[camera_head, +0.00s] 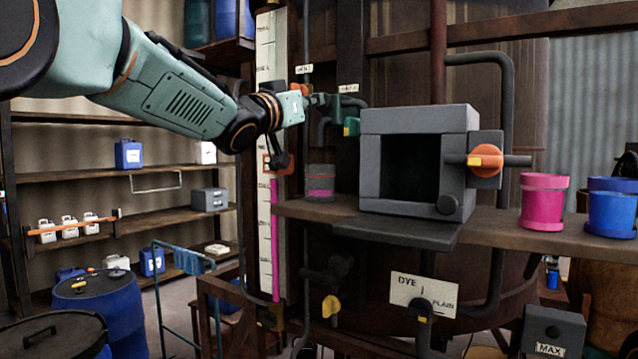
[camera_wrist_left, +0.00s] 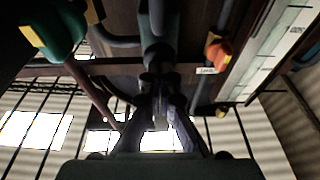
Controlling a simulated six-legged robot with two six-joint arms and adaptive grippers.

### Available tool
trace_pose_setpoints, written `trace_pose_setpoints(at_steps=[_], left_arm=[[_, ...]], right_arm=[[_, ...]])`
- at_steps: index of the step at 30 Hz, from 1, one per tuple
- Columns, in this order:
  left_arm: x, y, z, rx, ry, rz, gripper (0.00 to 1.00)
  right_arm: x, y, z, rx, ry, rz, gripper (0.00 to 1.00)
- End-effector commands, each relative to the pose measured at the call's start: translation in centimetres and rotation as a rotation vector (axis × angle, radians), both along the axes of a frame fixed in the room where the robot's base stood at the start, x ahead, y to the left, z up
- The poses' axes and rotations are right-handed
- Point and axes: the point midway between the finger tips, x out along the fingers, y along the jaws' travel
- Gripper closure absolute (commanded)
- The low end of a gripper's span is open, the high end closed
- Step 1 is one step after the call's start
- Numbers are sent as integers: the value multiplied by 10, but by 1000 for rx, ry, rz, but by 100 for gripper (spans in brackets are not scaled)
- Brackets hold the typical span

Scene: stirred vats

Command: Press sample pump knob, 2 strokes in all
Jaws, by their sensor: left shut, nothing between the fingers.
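My left gripper (camera_head: 316,100) reaches in from the left beside the tall level gauge, its fingers shut with nothing between them. Its tips are close to a green fitting (camera_head: 351,122) on the dark pipework; whether they touch it I cannot tell. In the left wrist view the dark fingers (camera_wrist_left: 157,108) point at a dark ringed cylindrical part (camera_wrist_left: 160,52). I cannot tell for sure whether this part is the sample pump knob. The green fitting, with a yellow patch, is at upper left there (camera_wrist_left: 58,32). A jar with pink liquid (camera_head: 320,183) stands below the gripper. My right gripper is out of view.
An orange valve handle (camera_wrist_left: 217,50) is near the fingers. The level gauge (camera_head: 265,230) is beside my wrist. A grey open box (camera_head: 416,120) with an orange-handled latch (camera_head: 485,160) stands on the shelf to the right, then pink (camera_head: 543,205) and blue (camera_head: 612,212) cups.

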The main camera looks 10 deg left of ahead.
Motion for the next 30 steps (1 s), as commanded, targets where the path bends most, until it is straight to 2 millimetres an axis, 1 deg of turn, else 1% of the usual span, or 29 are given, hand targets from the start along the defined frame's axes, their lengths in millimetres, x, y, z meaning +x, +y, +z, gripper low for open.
trace_pose_setpoints(at_steps=[21, 30], left_arm=[[-31, 11, -2, 1, 2, 0, 100], [-34, 12, -1, 0, 1, 0, 100]], right_arm=[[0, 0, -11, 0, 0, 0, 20], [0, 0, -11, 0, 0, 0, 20]])
